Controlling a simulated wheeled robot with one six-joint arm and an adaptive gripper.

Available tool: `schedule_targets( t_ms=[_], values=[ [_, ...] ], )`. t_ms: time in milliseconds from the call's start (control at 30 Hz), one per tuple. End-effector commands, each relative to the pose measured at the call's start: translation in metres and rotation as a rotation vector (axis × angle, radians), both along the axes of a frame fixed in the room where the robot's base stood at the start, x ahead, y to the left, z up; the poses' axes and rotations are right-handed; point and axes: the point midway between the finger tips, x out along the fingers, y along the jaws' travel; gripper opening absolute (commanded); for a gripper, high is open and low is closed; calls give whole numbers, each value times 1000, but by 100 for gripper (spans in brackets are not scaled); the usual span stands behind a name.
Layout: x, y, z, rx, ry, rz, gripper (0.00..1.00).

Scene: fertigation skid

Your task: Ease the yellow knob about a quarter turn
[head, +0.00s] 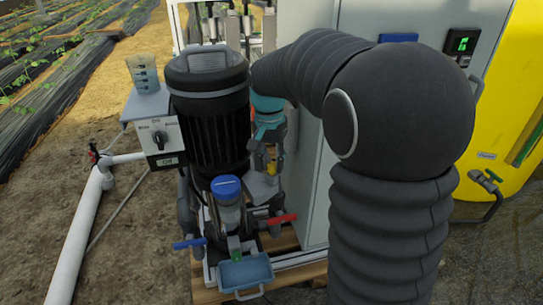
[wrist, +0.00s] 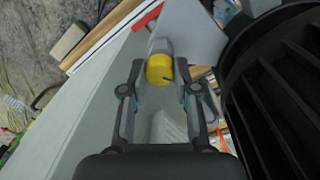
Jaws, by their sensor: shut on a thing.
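The yellow knob (wrist: 159,67) is in the upper middle of the wrist view, with a dark line on its face pointing to the lower right. My gripper (wrist: 160,74) has one finger on each side of it and is shut on it. The fingertips partly cover the knob's sides. In the head view, my gripper (head: 272,158) reaches down between the black ribbed motor and the grey cabinet, and only a small bit of yellow shows between the fingers.
The black motor (head: 208,115) stands close left of my gripper, the grey cabinet (head: 315,180) close right. Below are a blue-capped jar (head: 229,200), a red lever (head: 281,219), a blue lever (head: 189,243) and a blue tray (head: 245,273). A control box (head: 158,136) carries a measuring beaker (head: 143,73).

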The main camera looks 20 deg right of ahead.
Motion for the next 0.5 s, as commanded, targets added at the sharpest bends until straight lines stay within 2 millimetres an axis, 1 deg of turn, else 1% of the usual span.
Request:
schedule_targets(
  t_ms=[33, 500],
  values=[
    [0, 0, 2, 0, 2, 43, 0],
    [-1, 1, 2, 0, 1, 489, 0]
  ],
)
